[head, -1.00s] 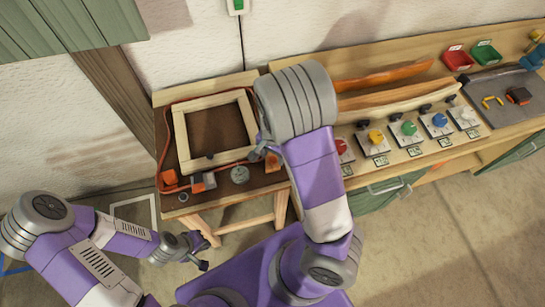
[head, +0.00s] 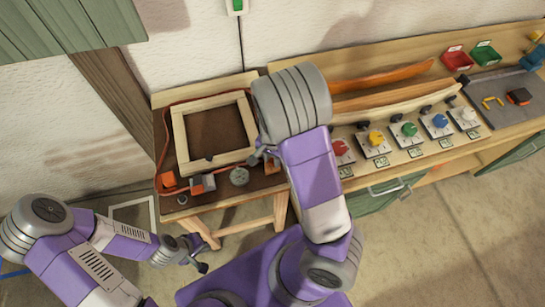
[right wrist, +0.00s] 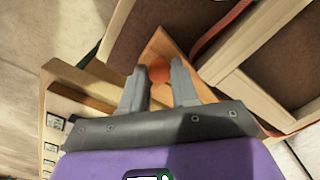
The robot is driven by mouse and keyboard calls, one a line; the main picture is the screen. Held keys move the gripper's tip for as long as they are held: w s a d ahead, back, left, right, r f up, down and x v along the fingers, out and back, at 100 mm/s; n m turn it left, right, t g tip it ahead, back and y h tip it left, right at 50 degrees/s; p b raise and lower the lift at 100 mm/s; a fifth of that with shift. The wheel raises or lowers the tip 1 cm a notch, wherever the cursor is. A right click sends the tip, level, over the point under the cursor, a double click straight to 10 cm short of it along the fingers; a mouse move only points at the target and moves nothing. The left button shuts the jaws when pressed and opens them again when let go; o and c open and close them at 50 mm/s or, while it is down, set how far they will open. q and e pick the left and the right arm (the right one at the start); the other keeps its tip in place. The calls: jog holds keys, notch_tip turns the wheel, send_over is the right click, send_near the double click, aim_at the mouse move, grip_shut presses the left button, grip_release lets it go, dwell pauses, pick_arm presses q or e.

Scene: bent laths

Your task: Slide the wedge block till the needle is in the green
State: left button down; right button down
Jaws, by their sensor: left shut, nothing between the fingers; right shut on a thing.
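My right gripper (right wrist: 158,80) is shut on the knob. In the head view the right gripper (head: 262,152) is at the frame's lower right corner, and my arm hides most of the block. A small round dial (head: 239,176) sits on the bench just left of it; its needle and green zone are too small to read. My left gripper (head: 197,262) is shut and empty, low in front of the bench.
The square wooden frame (head: 180,135) lies on the dark bench top, with an orange cord (head: 163,140) around it. Orange and grey clamps (head: 202,183) stand along the front edge. Bent laths (head: 385,76) and a row of coloured knobs (head: 408,129) are to the right.

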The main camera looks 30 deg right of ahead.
jog(key=shift+w+d+r, duration=0.1)
jog(key=shift+w+d, duration=0.05)
jog(key=shift+w, duration=0.4)
jog(key=shift+w+d, duration=0.15)
jog(key=shift+w, duration=0.35)
jog(key=shift+w+d+p, duration=0.1)
jog(key=shift+w+p, duration=0.2)
jog(key=shift+w, duration=0.2)
jog(key=c, duration=0.8)
grip_release()
jog(key=shift+s, duration=0.1)
jog(key=shift+c, duration=0.2)
notch_tip(320, 180, up, 8)
jog(key=p, duration=0.2)
jog(key=shift+f, duration=0.25)
jog(key=shift+s+f, duration=0.1)
